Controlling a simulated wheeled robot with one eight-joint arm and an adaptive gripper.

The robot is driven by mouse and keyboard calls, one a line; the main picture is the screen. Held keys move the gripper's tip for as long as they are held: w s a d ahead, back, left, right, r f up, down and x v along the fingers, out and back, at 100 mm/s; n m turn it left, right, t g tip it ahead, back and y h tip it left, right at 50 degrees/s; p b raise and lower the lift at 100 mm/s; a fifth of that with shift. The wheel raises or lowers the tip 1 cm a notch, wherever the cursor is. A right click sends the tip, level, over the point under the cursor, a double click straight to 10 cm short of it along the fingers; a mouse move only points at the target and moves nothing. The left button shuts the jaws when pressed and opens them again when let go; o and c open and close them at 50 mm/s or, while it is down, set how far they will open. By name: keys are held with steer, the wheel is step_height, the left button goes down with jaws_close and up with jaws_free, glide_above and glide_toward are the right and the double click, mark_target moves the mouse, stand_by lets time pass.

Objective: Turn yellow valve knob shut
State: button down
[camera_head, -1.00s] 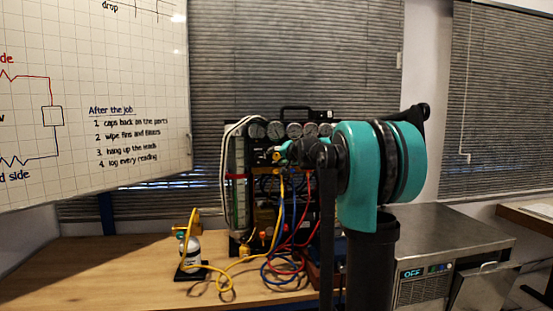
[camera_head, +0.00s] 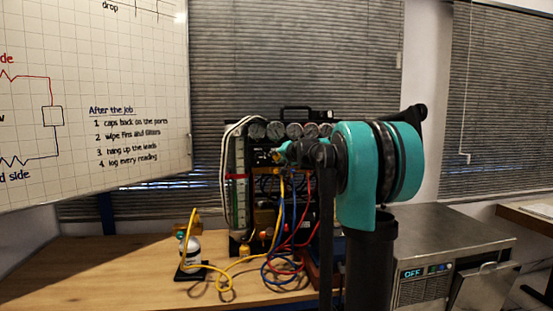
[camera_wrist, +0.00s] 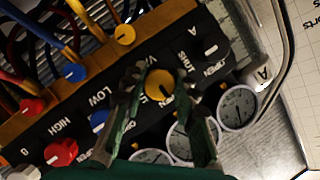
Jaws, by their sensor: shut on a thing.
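The yellow valve knob (camera_wrist: 159,83) sits on the black front panel of the gauge rig in the wrist view, beside a partly covered label. A dark pointer mark shows on its lower side, towards letters that seem to read OPEN. My gripper (camera_wrist: 161,78) has its two green-and-grey fingers on either side of this knob and is shut on it. In the head view, my gripper (camera_head: 284,152) is at the rig's panel below the gauges, and the knob cannot be made out clearly there.
A black knob (camera_wrist: 209,47), a blue knob (camera_wrist: 98,121) and a red knob (camera_wrist: 61,152) share the panel. Round gauges (camera_wrist: 237,107) lie close to my fingers. Coloured hoses (camera_head: 283,215) hang in front of the rig.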

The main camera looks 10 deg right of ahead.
steer(key=shift+m, duration=0.3)
steer(key=m+t+y, duration=0.1)
steer(key=m, duration=0.2)
steer(key=m+t+y, duration=0.1)
steer(key=m, duration=0.2)
steer(key=shift+m+y, duration=0.3)
steer(key=shift+m, duration=0.1)
steer(key=m+t, duration=0.2)
steer(key=m, duration=0.2)
steer(key=shift+m, duration=0.3)
steer(key=m+t, duration=0.1)
steer(key=m, duration=0.3)
steer(key=shift+m+t+h, duration=0.4)
steer(key=shift+m, duration=0.3)
steer(key=c, duration=1.2)
jaws_free()
steer(key=shift+o, duration=0.2)
